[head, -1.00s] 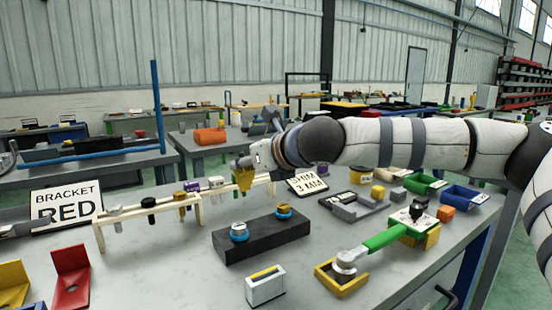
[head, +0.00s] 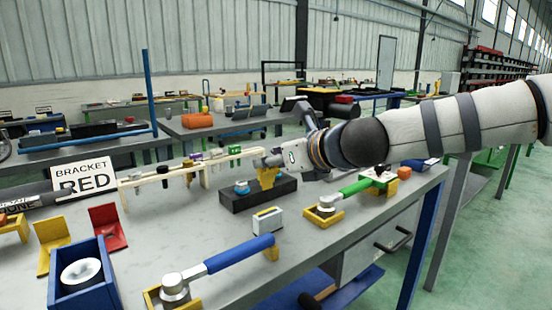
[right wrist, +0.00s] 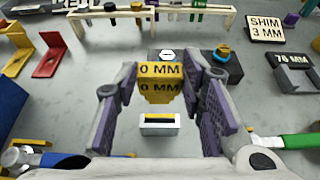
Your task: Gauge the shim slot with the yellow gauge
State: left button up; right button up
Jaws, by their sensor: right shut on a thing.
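My right gripper (head: 268,163) is shut on the yellow gauge (head: 266,179), which hangs down from the fingers. In the right wrist view the gauge (right wrist: 160,80) carries black lettering ending in "0 MM" and sits between the purple-padded fingers (right wrist: 160,96). My left gripper is not in view.
A black block (head: 240,201) with blue-ringed fittings stands behind the slotted block. A wooden rack (head: 158,174) is farther back. A green-handled tool (head: 358,187) lies to the right, a blue-handled tool (head: 238,254) in front. A sign (right wrist: 266,28) reads "SHIM 3 MM".

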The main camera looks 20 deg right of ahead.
aim_at(268, 185)
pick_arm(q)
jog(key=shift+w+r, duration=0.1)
pick_arm(e)
notch_tip(268, 185, down, 5)
jog(key=shift+w+r+b, duration=0.1)
jog(key=shift+b, duration=0.6)
jog(key=shift+f, duration=0.45)
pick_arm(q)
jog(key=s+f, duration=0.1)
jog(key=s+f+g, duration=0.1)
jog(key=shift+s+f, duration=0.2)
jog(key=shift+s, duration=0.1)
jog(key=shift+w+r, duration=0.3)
pick_arm(e)
jog(key=shift+r, duration=0.1)
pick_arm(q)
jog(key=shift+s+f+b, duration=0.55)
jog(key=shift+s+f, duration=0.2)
pick_arm(e)
jog(key=shift+f, duration=1.6)
dwell(0.3)
